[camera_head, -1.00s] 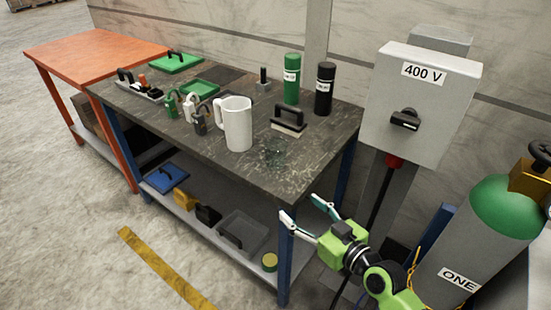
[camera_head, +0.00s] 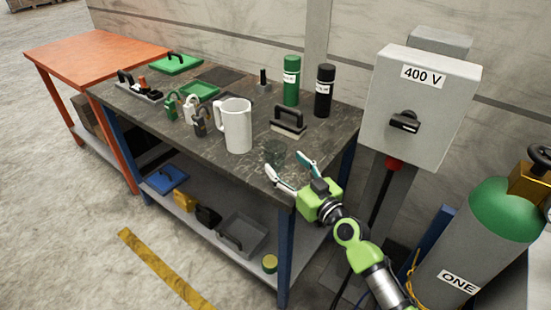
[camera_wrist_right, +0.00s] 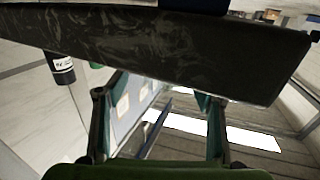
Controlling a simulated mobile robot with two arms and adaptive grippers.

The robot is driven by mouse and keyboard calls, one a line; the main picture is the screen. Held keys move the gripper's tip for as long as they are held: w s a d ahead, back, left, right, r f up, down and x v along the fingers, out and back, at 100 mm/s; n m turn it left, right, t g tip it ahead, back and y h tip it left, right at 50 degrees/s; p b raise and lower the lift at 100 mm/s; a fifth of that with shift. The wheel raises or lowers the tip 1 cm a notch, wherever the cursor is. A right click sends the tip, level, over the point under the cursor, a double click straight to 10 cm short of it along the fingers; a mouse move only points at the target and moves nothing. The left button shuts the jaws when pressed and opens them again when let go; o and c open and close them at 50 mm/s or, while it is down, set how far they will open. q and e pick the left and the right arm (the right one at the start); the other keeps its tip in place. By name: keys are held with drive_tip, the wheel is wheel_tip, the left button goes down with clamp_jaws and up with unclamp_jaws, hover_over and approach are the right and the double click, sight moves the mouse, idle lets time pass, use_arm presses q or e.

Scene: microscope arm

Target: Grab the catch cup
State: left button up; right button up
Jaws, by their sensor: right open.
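My left gripper is out of view.
The dark workbench (camera_head: 200,147) also holds a black-handled block (camera_head: 288,124), a green can (camera_head: 291,80), a black can (camera_head: 324,90) and several padlocks (camera_head: 188,108). A grey 400 V switch box (camera_head: 418,105) stands to the right, near a gas cylinder (camera_head: 475,245).

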sight(281, 160)
drive_tip(key=x, duration=0.4)
drive_tip(key=shift+w+a+f, duration=0.1)
drive_tip(key=shift+w+a, duration=0.05)
drive_tip(key=shift+a, duration=0.05)
drive_tip(key=c, duration=1.2)
